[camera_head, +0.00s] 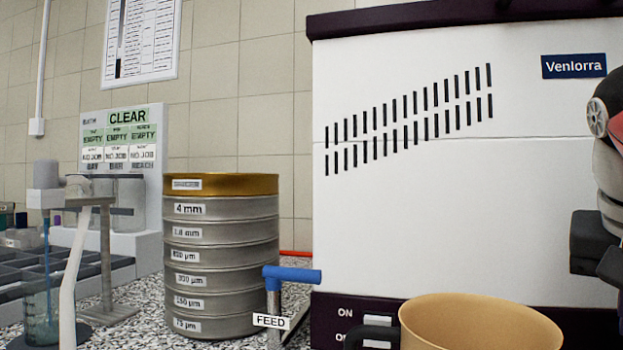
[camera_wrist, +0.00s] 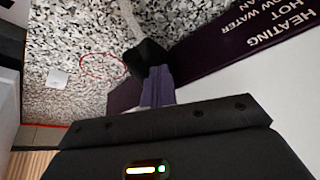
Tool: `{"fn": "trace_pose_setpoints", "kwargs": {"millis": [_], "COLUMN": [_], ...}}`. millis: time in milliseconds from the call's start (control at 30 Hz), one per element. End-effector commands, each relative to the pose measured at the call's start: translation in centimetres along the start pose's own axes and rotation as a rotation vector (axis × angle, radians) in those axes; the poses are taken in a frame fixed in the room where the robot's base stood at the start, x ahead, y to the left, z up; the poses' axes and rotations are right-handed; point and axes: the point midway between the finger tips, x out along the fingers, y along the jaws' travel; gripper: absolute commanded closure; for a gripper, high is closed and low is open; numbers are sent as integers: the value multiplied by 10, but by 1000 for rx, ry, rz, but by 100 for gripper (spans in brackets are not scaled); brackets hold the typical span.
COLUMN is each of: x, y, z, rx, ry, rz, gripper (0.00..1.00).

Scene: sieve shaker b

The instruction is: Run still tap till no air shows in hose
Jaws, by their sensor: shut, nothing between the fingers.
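A tap with a blue lever (camera_head: 292,274) stands in front of the white Venlorra cabinet (camera_head: 420,220), with a FEED tag (camera_head: 270,321) on its stem. The lever points to the right. A thin red line (camera_head: 295,253) shows behind the tap; I cannot tell if it is the hose, or whether any air is in it. In the wrist view a red loop (camera_wrist: 103,67) lies on the speckled worktop. My gripper (camera_wrist: 150,75) is shut and empty above the worktop, beside the cabinet's dark lettered strip (camera_wrist: 215,45). Its fingertips do not show in the head view.
A stack of labelled sieves (camera_head: 220,260) stands left of the tap. A tan vessel (camera_head: 480,318) is close in front of the cabinet. Further left are a glass beaker (camera_head: 40,318), a grey rack (camera_head: 20,270) and a status board (camera_head: 122,150). A white tag (camera_wrist: 58,78) lies on the worktop.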

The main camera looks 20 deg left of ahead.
Motion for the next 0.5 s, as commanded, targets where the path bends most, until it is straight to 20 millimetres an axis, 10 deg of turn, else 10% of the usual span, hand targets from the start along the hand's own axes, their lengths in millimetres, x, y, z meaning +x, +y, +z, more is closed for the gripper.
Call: {"fn": "trace_pose_setpoints", "kwargs": {"millis": [500], "x": [0], "y": [11], "z": [-1], "rx": [2], "ry": [2], "rz": [1], "gripper": [100]}}
